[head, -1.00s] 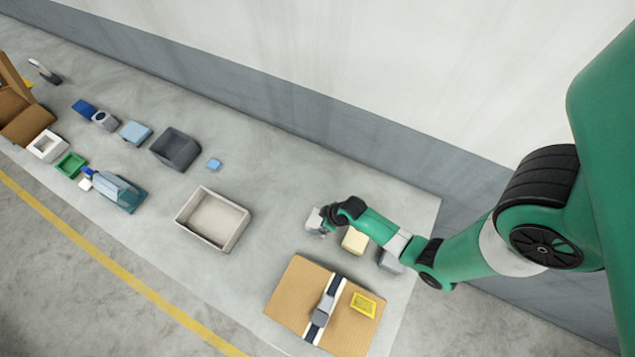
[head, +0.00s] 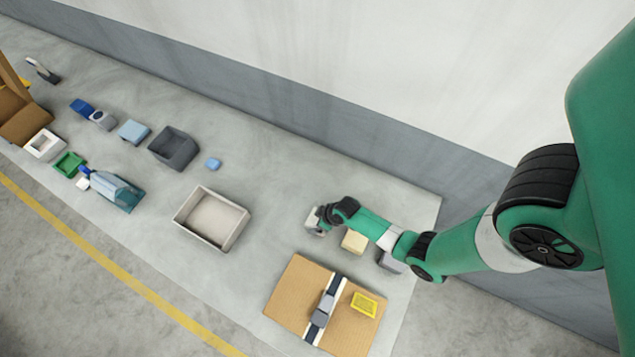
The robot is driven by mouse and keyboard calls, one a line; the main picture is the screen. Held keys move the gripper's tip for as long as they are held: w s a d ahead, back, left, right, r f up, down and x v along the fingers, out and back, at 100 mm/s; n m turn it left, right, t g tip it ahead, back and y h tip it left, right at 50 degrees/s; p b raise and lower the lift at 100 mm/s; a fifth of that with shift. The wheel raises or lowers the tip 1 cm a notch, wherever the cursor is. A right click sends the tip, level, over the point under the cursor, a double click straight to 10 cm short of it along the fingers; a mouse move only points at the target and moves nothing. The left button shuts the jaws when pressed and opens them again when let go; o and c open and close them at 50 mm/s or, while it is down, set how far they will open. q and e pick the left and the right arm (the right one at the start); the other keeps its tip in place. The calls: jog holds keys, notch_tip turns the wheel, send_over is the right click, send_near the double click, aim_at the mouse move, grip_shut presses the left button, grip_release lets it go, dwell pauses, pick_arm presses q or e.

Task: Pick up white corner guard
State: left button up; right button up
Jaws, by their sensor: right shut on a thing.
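My right gripper (head: 316,222) is low over the grey work surface, to the right of the beige open box. It is shut on a small pale piece at its tip, which I take for the white corner guard. The gripper and wrist cover most of that piece, so its shape is hard to make out. I cannot tell whether it touches the surface. My left gripper is not in view.
A cream block (head: 354,241) and a grey block (head: 390,262) lie beside my right forearm. A taped cardboard box (head: 285,301) is in front. The beige open box (head: 243,227) and a dark grey bin (head: 192,153) stand to the left. A wall runs behind.

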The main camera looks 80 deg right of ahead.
aim_at(315, 218)
jog(key=shift+r, duration=0.45)
notch_tip(315, 218, up, 3)
jog(key=shift+f+p, duration=0.15)
jog(key=shift+p, duration=0.7)
jog(key=s+a+r+p, duration=0.5)
jog(key=s+r, duration=0.4)
jog(key=s, duration=0.3)
jog(key=shift+s+a+r+p, duration=0.2)
jog(key=shift+a+p, duration=0.15)
jog(key=shift+a, duration=0.5)
